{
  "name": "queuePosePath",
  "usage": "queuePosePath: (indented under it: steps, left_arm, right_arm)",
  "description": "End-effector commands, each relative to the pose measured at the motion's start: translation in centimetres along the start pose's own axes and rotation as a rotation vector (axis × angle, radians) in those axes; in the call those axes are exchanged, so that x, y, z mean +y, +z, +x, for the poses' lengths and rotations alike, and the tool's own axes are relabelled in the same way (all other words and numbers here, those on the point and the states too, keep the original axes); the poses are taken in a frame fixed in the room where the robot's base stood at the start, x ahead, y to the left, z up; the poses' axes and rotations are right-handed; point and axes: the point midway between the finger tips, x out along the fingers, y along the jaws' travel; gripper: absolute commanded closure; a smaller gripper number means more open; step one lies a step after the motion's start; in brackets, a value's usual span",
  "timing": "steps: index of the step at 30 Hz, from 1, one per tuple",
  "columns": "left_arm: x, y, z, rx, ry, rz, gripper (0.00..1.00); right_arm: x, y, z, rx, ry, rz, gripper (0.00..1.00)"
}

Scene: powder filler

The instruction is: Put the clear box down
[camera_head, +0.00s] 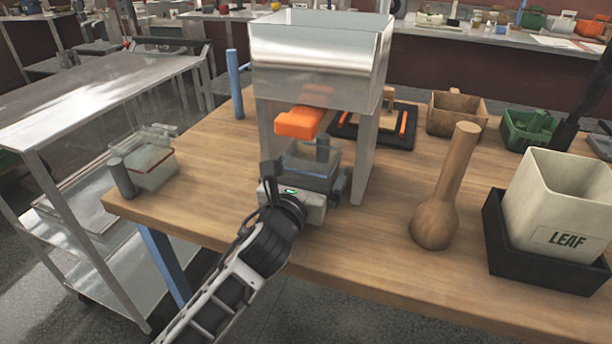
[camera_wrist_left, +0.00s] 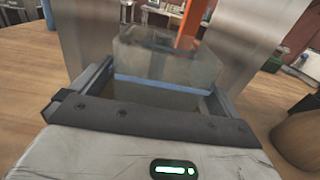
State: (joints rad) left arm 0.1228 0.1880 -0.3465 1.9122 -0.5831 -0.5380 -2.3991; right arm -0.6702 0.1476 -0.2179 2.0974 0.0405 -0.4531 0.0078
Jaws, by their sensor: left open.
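A clear box (camera_head: 312,166) with a blue band stands under the powder filler (camera_head: 318,60), between its metal side panels. It also shows in the left wrist view (camera_wrist_left: 165,75), in the middle, with the blue band across it. My left gripper (camera_head: 308,180) is open at the front of this box, a finger on each side of it. Whether the fingers touch its walls cannot be told, and its underside is hidden. A second clear box (camera_head: 152,166) with a red band sits at the table's left edge, beside a grey-blue cylinder (camera_head: 122,178). My right gripper is not seen.
An orange part (camera_head: 305,122) hangs under the filler's hopper, above the box. A wooden pestle-like object (camera_head: 446,190), a white LEAF bin (camera_head: 560,205) in a black tray and a wooden box (camera_head: 457,113) stand to the right. Bare tabletop (camera_head: 390,235) lies in front.

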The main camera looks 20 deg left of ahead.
Motion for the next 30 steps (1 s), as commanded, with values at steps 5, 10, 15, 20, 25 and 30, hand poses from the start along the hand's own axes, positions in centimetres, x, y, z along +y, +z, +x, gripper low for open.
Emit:
queuePosePath:
  steps: [5,10,15,20,25,30]
  left_arm:
    - [0.0,0.1,-1.7,0.001,-0.001,0.002,0.00]
    - [0.0,0.1,-5.3,0.002,-0.002,0.000,0.00]
    - [0.0,0.1,-8.9,0.001,-0.001,-0.001,0.00]
    - [0.0,0.1,-11.1,0.001,0.000,-0.001,0.00]
    - [0.0,0.2,-12.0,-0.001,0.001,-0.002,0.00]
    - [0.0,0.3,-12.0,-0.002,0.001,-0.002,0.00]
  right_arm:
    - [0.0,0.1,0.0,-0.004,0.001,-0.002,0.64]
    - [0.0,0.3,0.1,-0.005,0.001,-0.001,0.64]
    - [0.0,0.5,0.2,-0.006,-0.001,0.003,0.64]
    - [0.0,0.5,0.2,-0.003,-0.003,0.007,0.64]
    - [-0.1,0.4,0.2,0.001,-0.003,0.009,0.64]
    - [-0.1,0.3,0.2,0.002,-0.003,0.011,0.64]
